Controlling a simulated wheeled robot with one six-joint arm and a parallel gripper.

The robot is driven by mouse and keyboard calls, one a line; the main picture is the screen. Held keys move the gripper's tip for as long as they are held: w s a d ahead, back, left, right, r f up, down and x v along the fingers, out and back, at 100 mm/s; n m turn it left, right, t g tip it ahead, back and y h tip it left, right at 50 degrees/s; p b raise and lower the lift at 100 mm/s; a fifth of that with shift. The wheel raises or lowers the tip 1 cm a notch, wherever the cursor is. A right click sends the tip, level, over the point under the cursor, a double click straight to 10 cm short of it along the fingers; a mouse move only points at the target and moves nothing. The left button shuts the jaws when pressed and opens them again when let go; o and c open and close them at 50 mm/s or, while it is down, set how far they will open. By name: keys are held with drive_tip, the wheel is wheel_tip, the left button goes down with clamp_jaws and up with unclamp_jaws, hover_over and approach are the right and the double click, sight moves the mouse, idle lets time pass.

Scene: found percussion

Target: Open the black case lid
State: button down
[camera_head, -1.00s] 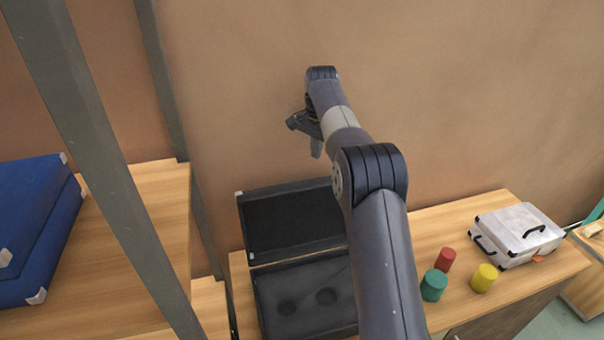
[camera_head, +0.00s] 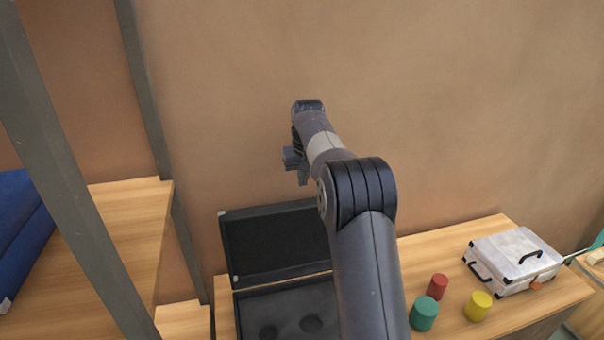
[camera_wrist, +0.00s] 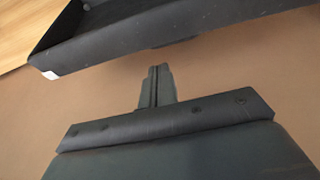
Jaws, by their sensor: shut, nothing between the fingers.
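The black case lid (camera_head: 275,243) stands raised at the back of the table, swung up from the case base, so the case is open. The black case base (camera_head: 284,299) lies in front of it with two round recesses in its dark lining. My arm hides the right part of both. My gripper (camera_head: 302,175) is above the lid, near the wall. In the wrist view my gripper's fingers (camera_wrist: 157,82) are together with nothing between them. The lid's dark edge (camera_wrist: 150,30) crosses the top of that view, apart from the fingertips.
Red (camera_head: 437,287), green (camera_head: 423,313) and yellow (camera_head: 477,306) cylinders stand on the table right of my arm. A white case (camera_head: 513,260) with black handles lies beyond them. A blue case (camera_head: 22,236) is at the left, behind a grey post (camera_head: 70,200). The brown wall (camera_head: 430,100) is close behind.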

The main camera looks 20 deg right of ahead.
sight(306, 204)
drive_tip(key=x, duration=0.5)
drive_tip(key=shift+w+f+p, duration=0.1)
drive_tip(key=shift+f+p, duration=0.25)
drive_tip(key=shift+f, duration=0.05)
drive_tip(key=shift+b, duration=0.45)
drive_tip(key=shift+s+t+b, duration=0.3)
drive_tip(key=shift+s+b, duration=0.4)
drive_tip(key=shift+b, duration=0.45)
drive_tip(key=shift+t, duration=0.8)
drive_tip(key=s+b, duration=0.2)
drive_tip(key=s+r+b, duration=0.1)
drive_tip(key=s+b, duration=0.1)
drive_tip(key=b, duration=0.1)
drive_tip(key=shift+r, duration=0.15)
drive_tip(key=shift+r, duration=0.1)
drive_tip(key=shift+s+r+p, duration=0.2)
drive_tip(key=shift+r+p, duration=0.2)
drive_tip(key=shift+r, duration=0.2)
drive_tip(key=p+v, duration=0.5)
drive_tip(key=v, duration=0.3)
drive_tip(key=shift+s+r, duration=0.2)
drive_tip(key=shift+s, duration=0.05)
